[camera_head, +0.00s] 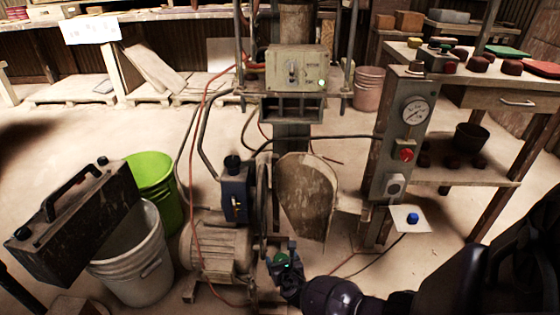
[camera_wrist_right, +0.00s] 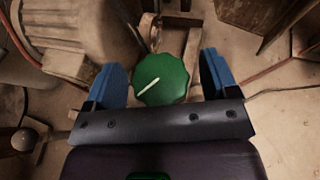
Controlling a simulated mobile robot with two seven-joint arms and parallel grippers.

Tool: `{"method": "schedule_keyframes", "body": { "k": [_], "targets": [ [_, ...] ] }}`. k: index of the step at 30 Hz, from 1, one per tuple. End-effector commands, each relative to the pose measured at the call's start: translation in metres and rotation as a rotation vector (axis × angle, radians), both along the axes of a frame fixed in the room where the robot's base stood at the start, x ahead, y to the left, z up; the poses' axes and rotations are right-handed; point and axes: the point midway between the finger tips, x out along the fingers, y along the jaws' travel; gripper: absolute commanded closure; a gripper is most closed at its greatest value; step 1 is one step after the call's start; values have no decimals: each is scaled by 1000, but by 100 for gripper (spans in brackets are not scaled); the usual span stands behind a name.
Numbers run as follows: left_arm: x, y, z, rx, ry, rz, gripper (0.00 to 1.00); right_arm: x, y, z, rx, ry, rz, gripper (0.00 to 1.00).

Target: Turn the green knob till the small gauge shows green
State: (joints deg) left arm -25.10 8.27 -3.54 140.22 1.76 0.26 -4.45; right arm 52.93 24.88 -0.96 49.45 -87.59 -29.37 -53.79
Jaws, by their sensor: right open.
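The green knob (camera_head: 283,259) is low in the middle of the head view, in front of the press. In the right wrist view the round, scalloped knob (camera_wrist_right: 161,80) has a white pointer line slanting to the lower left. My right gripper (camera_head: 285,266) is open, with its blue fingers (camera_wrist_right: 160,76) on either side of the knob; small gaps show in the wrist view. A round white dial gauge (camera_head: 415,111) is on the grey panel at the right; no green zone can be made out. I cannot tell whether it is the small gauge. My left gripper is not in view.
The grey panel (camera_head: 396,150) also carries a red button (camera_head: 404,154). A white plate with a blue knob (camera_head: 412,218) is below it. A motor (camera_head: 217,245) and hoses stand left of the green knob. Green (camera_head: 153,180) and white (camera_head: 135,260) buckets stand further left.

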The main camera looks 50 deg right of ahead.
Motion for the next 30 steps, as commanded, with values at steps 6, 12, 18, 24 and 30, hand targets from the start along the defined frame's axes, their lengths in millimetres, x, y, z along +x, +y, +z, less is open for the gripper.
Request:
{"method": "schedule_keyframes", "body": {
  "k": [6, 12, 18, 24, 30],
  "targets": [
    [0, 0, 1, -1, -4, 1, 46, 1, -1, 0, 0, 0, 0, 20],
    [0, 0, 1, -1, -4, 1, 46, 1, 0, 0, 0, 0, 0, 42],
    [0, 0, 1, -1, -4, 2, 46, 0, 0, 0, 0, 0, 0, 70],
    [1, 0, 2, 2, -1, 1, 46, 2, 1, 1, 3, -4, -60, 70],
    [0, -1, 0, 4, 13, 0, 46, 2, 1, 0, 3, -3, -241, 69]
  ]
}}
